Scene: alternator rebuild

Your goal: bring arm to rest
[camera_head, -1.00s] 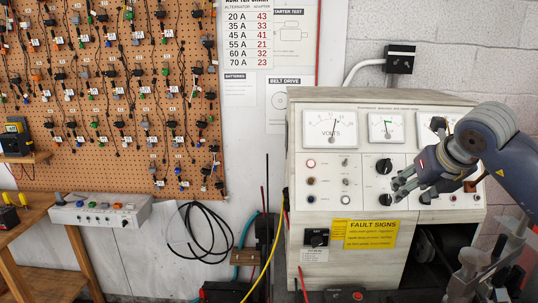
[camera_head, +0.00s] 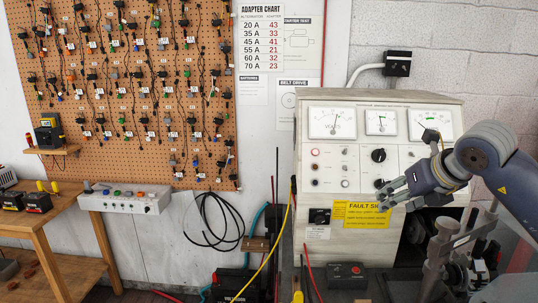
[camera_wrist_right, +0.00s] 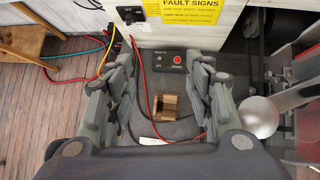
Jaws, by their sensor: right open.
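My right gripper (camera_head: 386,196) is in front of the test bench (camera_head: 318,262), by the right edge of the yellow fault signs label (camera_head: 352,213). In the right wrist view its fingers (camera_wrist_right: 162,72) are spread apart with nothing between them. The right arm comes in from the right edge and covers the lower right of the bench panel. My left gripper is not in view.
A black box with a red button (camera_head: 346,270) sits at the bench's foot. A metal stand (camera_head: 440,250) is close below my right arm. A wooden table (camera_head: 55,213) with batteries stands left. Cables (camera_head: 222,222) hang between table and bench.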

